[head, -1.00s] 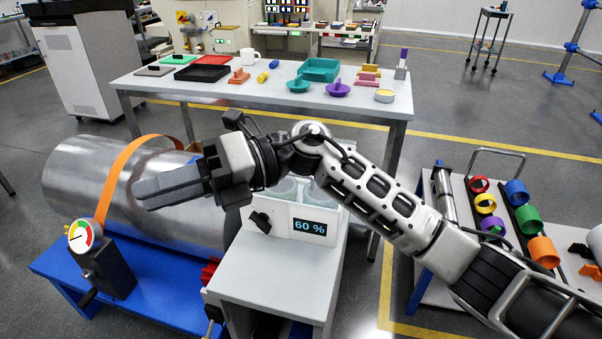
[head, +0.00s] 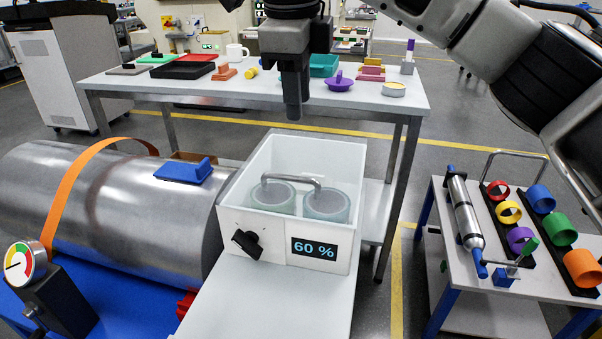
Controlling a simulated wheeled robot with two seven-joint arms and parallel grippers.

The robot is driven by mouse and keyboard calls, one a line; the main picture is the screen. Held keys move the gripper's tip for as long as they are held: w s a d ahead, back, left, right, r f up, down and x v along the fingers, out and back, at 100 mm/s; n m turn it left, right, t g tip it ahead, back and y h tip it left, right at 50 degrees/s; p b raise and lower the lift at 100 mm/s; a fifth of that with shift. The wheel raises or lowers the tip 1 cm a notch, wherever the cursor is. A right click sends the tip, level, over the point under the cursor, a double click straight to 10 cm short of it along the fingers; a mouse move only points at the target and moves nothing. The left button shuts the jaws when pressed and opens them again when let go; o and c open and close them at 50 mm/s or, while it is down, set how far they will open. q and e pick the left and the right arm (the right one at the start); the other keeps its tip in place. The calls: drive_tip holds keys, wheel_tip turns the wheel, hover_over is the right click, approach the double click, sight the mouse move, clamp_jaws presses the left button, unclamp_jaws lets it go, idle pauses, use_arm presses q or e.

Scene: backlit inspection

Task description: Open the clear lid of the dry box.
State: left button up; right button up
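The dry box (head: 230,221) is a white case on a pale stand, with a dark knob (head: 247,243) and a display (head: 314,248) reading 60 % on its front. Its clear lid, hard to make out, seems to lie closed on top; a grey bar handle (head: 291,179) spans it. Two round jars (head: 326,206) show inside. My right gripper (head: 293,112) points down above and behind the handle in the picture, apart from it. Its fingers overlap edge-on, so their opening is hidden. My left gripper is out of view.
A large metal cylinder (head: 110,215) with an orange strap lies left of the box, with a gauge (head: 24,262) in front. A table (head: 130,82) with small parts stands behind. A cart (head: 470,270) with coloured rings is at right. The stand before the box is clear.

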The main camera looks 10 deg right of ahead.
sight(302, 181)
drive_tip(key=f, duration=0.4)
drive_tip(key=w+f+b, duration=0.1)
drive_tip(key=f, duration=0.3)
drive_tip(key=w+d+f, duration=0.1)
drive_tip(key=f, duration=0.4)
drive_tip(key=shift+w, duration=0.2)
drive_tip(key=shift+w+f, duration=0.1)
drive_tip(key=shift+f, duration=0.45)
clamp_jaws()
